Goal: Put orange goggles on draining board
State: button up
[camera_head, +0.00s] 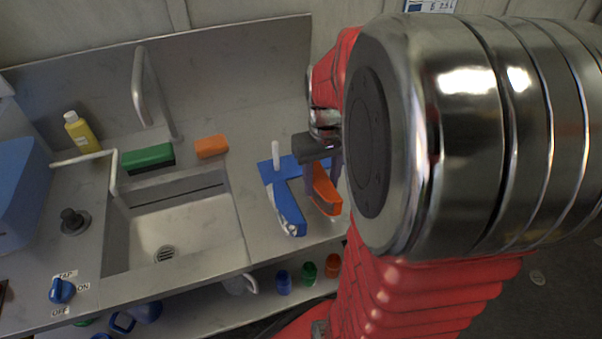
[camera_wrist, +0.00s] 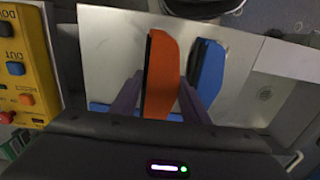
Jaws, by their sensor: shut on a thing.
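The orange goggles (camera_head: 326,190) are between the fingers of my gripper (camera_head: 322,174), over the right part of the metal draining board (camera_head: 250,212). In the wrist view the orange goggles (camera_wrist: 161,72) stand on edge between the two fingers of my gripper (camera_wrist: 160,92), which is shut on them. I cannot tell whether their lower edge touches the board. Blue goggles (camera_head: 289,212) lie close to their left, and show in the wrist view (camera_wrist: 209,68) too. My arm hides the board's right end in the head view.
A flat blue piece (camera_head: 267,170) with a white upright peg (camera_head: 275,154) is behind the blue goggles. The sink (camera_head: 180,222) is left. An orange block (camera_head: 211,146), green sponge (camera_head: 148,157) and yellow bottle (camera_head: 80,133) stand behind it. A yellow button box (camera_wrist: 36,62) is beside the board.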

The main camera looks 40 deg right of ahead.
aim_at(322, 179)
jog(key=shift+f, duration=0.45)
jog(key=shift+f, duration=1.9)
jog(key=shift+f, duration=0.1)
jog(key=o, duration=1.1)
jog(key=shift+c, duration=0.2)
notch_tip(322, 179, up, 12)
jog(key=shift+r, duration=0.15)
